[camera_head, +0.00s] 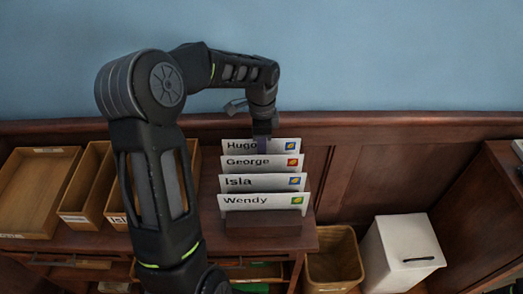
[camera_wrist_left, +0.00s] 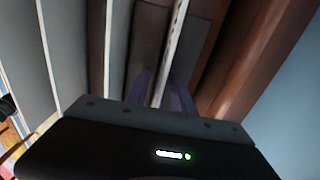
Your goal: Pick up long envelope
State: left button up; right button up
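Several white envelopes stand upright in a wooden rack (camera_head: 262,222) in the head view. From back to front they read Hugo (camera_head: 239,147), George (camera_head: 245,162), Isla (camera_head: 240,182) and Wendy (camera_head: 245,201), each with a coloured stamp. They look similar in length, so I cannot tell which is the long one. My left gripper (camera_head: 262,137) points down at the top edge of the Hugo envelope. In the left wrist view, its fingers (camera_wrist_left: 164,90) stand on either side of a thin white envelope edge (camera_wrist_left: 174,45), with small gaps visible. My right gripper is not in view.
Wooden trays (camera_head: 36,190) stand on the desk at left, partly behind my left arm. A wood-panelled wall (camera_head: 390,150) is close behind the rack. A wooden bin (camera_head: 333,262) and a white bin (camera_head: 402,252) stand to the right, below desk height.

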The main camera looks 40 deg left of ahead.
pick_arm(q)
jog(key=shift+c, duration=0.3)
grip_shut()
dwell(0.4)
